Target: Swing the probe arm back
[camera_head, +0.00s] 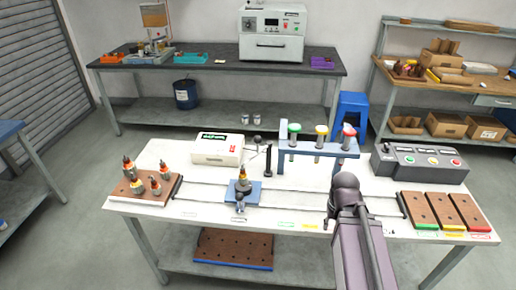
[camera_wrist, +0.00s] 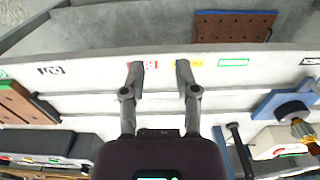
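The probe arm (camera_head: 255,147) is a thin rod with a dark knob beside a black post (camera_head: 268,160), between the white tester box (camera_head: 217,148) and the blue rack. It reaches left from the post, over the area behind the armature (camera_head: 242,175). The armature stands upright on a blue block (camera_head: 256,190). The block also shows at the right of the wrist view (camera_wrist: 275,98), with a dark post (camera_wrist: 240,150) left of it. My gripper (camera_wrist: 160,76) is open and empty above the table's front labels. In the head view my arm hides its fingers.
A blue rack (camera_head: 310,137) with green, yellow and red knobs stands behind my arm. A control box (camera_head: 420,163) and several brown trays (camera_head: 432,212) are at the right. A brown board (camera_head: 127,190) holds several armatures at the left. Rails cross the white table (camera_head: 190,230).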

